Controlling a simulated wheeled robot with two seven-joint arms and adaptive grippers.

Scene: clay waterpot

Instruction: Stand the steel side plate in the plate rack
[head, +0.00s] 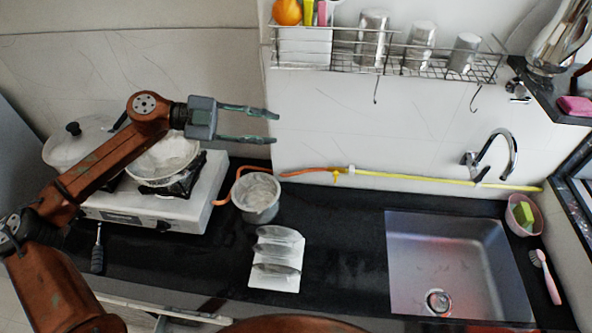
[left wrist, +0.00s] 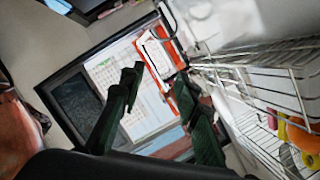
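My left gripper (head: 277,126) is raised in front of the wall, above the stove and the counter. Its two fingers are apart with nothing between them, and it also shows open and empty in the left wrist view (left wrist: 166,98). On the counter, below and well apart from it, a small white rack-like piece (head: 287,284) holds several grey, plate-like discs (head: 276,250) standing on edge. I cannot tell which of them, if any, is the steel side plate. No other plate is clear. My right gripper is out of view.
A wire shelf (head: 390,66) with steel cups hangs on the wall; it also shows in the left wrist view (left wrist: 255,62). A grey bucket (head: 256,212) stands beside the stove (head: 185,212). The sink (head: 450,250) is at right. Black counter between rack and sink is clear.

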